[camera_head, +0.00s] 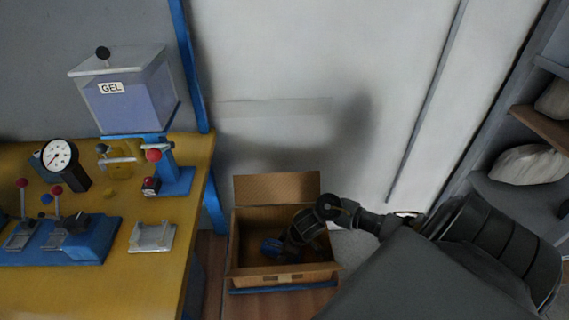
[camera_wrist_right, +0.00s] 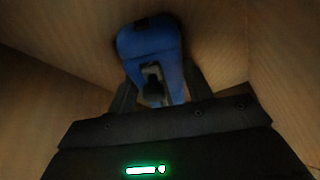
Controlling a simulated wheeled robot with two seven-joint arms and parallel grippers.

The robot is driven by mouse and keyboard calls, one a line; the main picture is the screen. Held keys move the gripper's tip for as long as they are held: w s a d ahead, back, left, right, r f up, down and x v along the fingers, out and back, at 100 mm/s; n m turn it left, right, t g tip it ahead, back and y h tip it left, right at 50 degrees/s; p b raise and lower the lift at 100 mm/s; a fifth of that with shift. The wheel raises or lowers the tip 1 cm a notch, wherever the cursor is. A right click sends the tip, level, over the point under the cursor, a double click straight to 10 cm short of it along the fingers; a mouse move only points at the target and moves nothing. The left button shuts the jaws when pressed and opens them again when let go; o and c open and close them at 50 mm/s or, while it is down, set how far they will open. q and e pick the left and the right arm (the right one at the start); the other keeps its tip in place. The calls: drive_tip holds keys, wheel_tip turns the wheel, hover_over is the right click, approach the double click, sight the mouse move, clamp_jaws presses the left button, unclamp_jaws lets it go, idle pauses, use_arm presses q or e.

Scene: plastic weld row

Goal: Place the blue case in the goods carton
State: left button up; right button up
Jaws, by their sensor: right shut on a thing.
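The goods carton (camera_head: 250,215) is an open cardboard box standing beside the yellow bench, with its back flap up. My right gripper (camera_head: 281,246) reaches down inside it from the right. The gripper is shut on the blue case (camera_head: 271,247), which is low inside the carton. In the right wrist view the blue case (camera_wrist_right: 150,45) sits between the fingers (camera_wrist_right: 155,88), with cardboard walls around it. I cannot tell whether the case touches the carton floor. My left gripper is not in view.
A yellow bench (camera_head: 150,270) stands to the left with a GEL tank (camera_head: 130,95), a dial gauge (camera_head: 60,155), a blue lever fixture (camera_head: 90,245) and a small grey holder (camera_head: 152,237). A shelf (camera_head: 540,125) with pale sacks is at the right.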

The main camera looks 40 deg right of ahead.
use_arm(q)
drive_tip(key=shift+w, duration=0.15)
use_arm(e)
drive_tip(key=shift+f, duration=0.1)
drive_tip(key=shift+f, duration=0.15)
drive_tip(key=o, duration=1.1)
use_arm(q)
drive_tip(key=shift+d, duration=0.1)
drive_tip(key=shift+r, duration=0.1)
use_arm(e)
drive_tip(key=shift+r, duration=0.2)
